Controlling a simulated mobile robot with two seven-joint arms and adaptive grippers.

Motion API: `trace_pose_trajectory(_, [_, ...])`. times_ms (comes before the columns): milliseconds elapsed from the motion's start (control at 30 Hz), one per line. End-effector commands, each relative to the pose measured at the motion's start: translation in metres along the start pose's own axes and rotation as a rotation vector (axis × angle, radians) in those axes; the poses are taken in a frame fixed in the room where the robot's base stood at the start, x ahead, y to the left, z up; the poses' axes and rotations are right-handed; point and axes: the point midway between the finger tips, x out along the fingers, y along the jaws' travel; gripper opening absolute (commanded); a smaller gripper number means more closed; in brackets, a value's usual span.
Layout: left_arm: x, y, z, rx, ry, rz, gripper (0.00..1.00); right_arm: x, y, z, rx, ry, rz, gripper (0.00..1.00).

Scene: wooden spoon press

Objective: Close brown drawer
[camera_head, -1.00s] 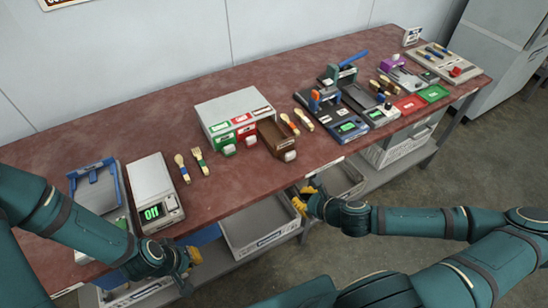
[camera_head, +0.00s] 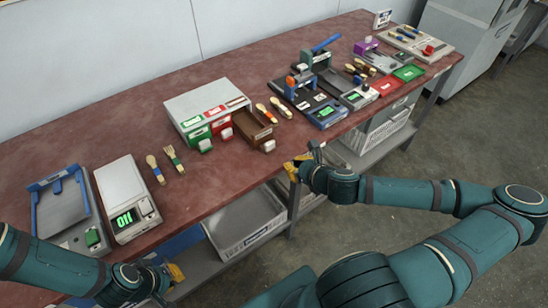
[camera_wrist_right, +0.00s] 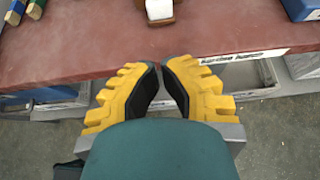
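The brown drawer (camera_head: 252,128) is pulled out from the right side of the grey drawer cabinet (camera_head: 205,103) on the table. Its pale handle (camera_head: 268,146) faces the table's front edge, and the handle also shows at the top of the right wrist view (camera_wrist_right: 159,10). My right gripper (camera_head: 296,166) is just off the table's front edge, to the right of and nearer than the handle, apart from it. In the wrist view its yellow fingers (camera_wrist_right: 161,72) come together at the tips with nothing between them. My left gripper (camera_head: 175,273) is low at the left; its fingers are partly hidden.
Wooden utensils (camera_head: 266,113) lie right of the cabinet. A scale (camera_head: 124,196) stands at the left. Grey bins (camera_head: 245,222) sit below the tabletop. Table space before the brown drawer is clear.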

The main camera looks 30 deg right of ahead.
Motion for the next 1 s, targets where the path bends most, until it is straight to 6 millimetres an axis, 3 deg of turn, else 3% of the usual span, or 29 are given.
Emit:
trace_pose_trajectory(300, [0.037,-0.014,0.002,0.005,0.002,0.001,0.0,0.021,0.001,-0.003,-0.003,-0.001,0.001,0.0])
trace_pose_trajectory(600, [0.05,-0.019,0.0,0.006,0.011,0.0,0.0,0.077,0.002,0.005,-0.003,-0.002,0.002,0.0])
trace_pose_trajectory(800, [0.054,-0.02,-0.001,0.006,0.014,0.0,0.0,0.096,0.001,0.017,0.0,-0.001,0.001,0.0])
trace_pose_trajectory(1000, [0.055,-0.021,-0.001,0.006,0.015,0.0,0.0,0.101,0.001,0.021,-0.001,-0.001,0.001,0.0])
